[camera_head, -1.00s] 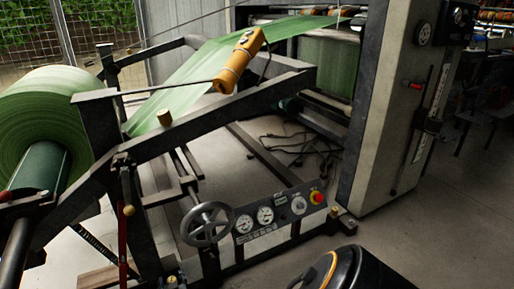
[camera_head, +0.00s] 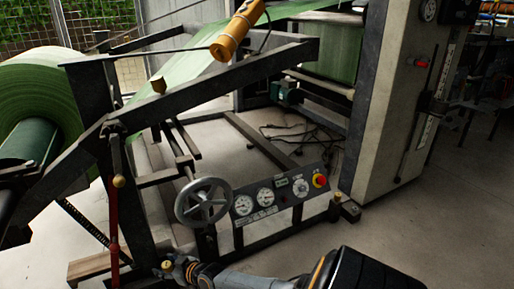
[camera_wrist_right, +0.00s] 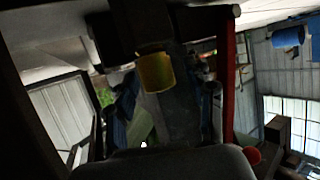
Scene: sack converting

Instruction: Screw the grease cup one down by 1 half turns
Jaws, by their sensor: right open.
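A small brass grease cup (camera_head: 167,265) sits low on the machine frame, at the bottom of the head view. In the right wrist view a yellow cup (camera_wrist_right: 156,72) shows ahead of the fingers, roughly between them. My right gripper (camera_head: 180,268) reaches in from the lower right and is open beside the low cup. Contact cannot be told. No label shows which cup is number one. My left gripper is not in view.
A grey handwheel (camera_head: 203,202) and a gauge panel (camera_head: 283,196) with a red button stand just above my right arm. A red lever (camera_head: 113,225) is left of the gripper. A green roll (camera_head: 40,105) fills the far left. Bare floor lies at the right.

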